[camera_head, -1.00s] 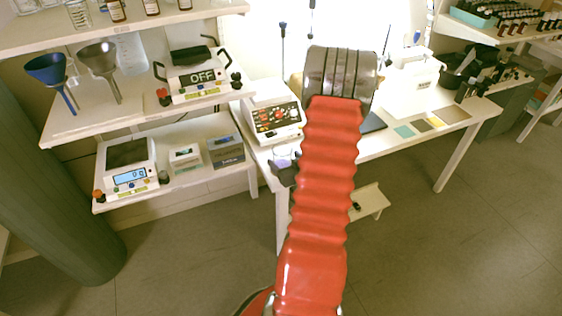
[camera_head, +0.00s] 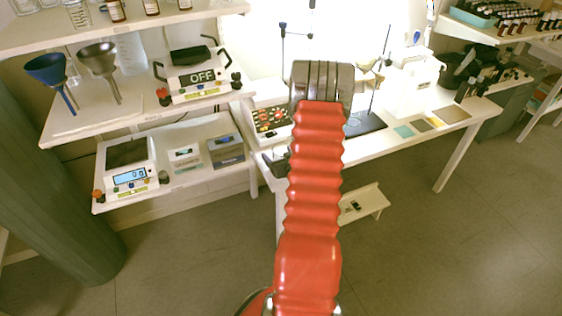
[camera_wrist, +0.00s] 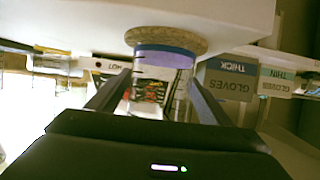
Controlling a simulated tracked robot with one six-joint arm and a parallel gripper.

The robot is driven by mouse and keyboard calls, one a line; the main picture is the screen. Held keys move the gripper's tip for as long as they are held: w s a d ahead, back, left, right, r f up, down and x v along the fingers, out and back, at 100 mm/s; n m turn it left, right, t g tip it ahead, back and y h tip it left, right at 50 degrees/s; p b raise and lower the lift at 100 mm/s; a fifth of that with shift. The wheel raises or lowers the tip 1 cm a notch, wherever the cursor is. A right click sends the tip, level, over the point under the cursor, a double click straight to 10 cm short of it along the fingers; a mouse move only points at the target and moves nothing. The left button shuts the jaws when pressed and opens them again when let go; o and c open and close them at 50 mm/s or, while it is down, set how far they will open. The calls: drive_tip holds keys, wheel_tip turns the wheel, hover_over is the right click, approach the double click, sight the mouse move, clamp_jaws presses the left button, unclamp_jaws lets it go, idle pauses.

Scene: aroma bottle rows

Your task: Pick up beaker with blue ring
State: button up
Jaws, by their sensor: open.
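The clear glass beaker (camera_wrist: 148,88) with a blue-purple ring shows in the wrist view, which is upside down. It stands on a round cork mat (camera_wrist: 166,38) on the white table. My gripper (camera_wrist: 161,80) is open, with one dark finger on each side of the beaker. I cannot tell whether either finger touches the glass. In the head view my red arm reaches over the table edge, and the beaker is not clear there.
A device with a red-and-black panel (camera_head: 271,120) stands close behind on the table. A dark stand base (camera_head: 364,123) is to the right.

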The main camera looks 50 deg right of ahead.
drive_tip(key=shift+w+d+f, duration=0.2)
drive_tip(key=shift+w+d, duration=0.05)
drive_tip(key=shift+w, duration=0.15)
drive_tip(key=c, duration=1.2)
drive_tip(key=shift+r, duration=0.2)
wheel_tip(320, 180, up, 10)
drive_tip(key=shift+f, duration=0.15)
idle(0.8)
